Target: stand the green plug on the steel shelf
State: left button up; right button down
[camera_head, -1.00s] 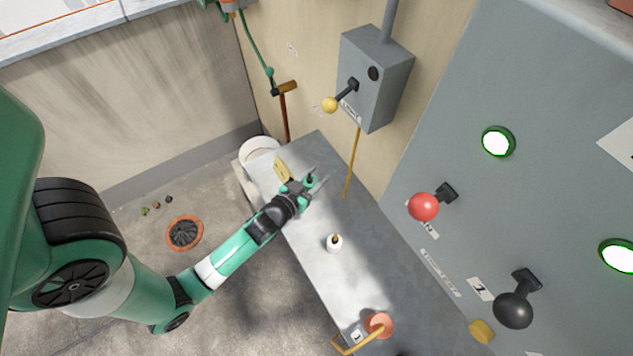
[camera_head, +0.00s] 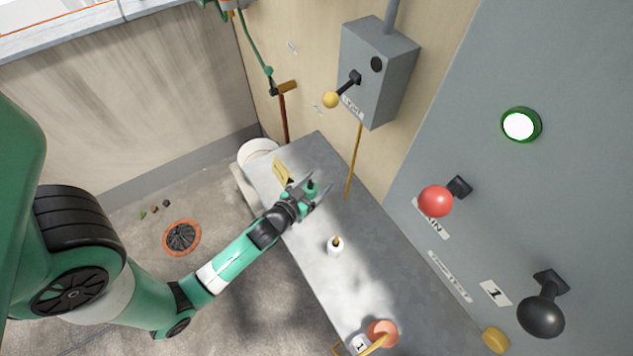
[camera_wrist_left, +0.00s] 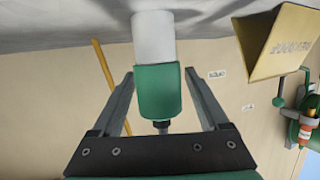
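The green plug (camera_wrist_left: 158,92) has a green upper body, a white lower part and a dark stem. It stands upright on the steel shelf (camera_head: 362,262), its white end towards the shelf surface, in the inverted left wrist view. In the head view it shows small (camera_head: 311,187) near the shelf's far end. My left gripper (camera_head: 321,181) has its fingers on either side of the plug, with a narrow gap at each side. It is open and does not grip the plug. My right gripper is not in view.
A white plug-like piece with a brown tip (camera_head: 335,246) stands mid-shelf. A yellow folded sign (camera_head: 282,171) stands close to my left gripper. An orange round piece (camera_head: 382,333) sits at the near end. A grey lever box (camera_head: 378,70) is on the wall above.

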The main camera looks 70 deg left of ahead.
pick_arm(q)
jog(key=shift+r, duration=0.1)
jog(key=shift+s+d+r, duration=0.1)
jog(key=shift+s+d, duration=0.05)
jog(key=shift+s, duration=0.05)
jog(key=b+v, duration=0.2)
jog(key=v, duration=0.8)
jog(key=shift+s+d, duration=0.2)
jog(key=shift+d, duration=0.05)
jog(key=shift+s+d+r, duration=0.15)
jog(key=shift+s+r, duration=0.1)
jog(key=shift+s, duration=0.15)
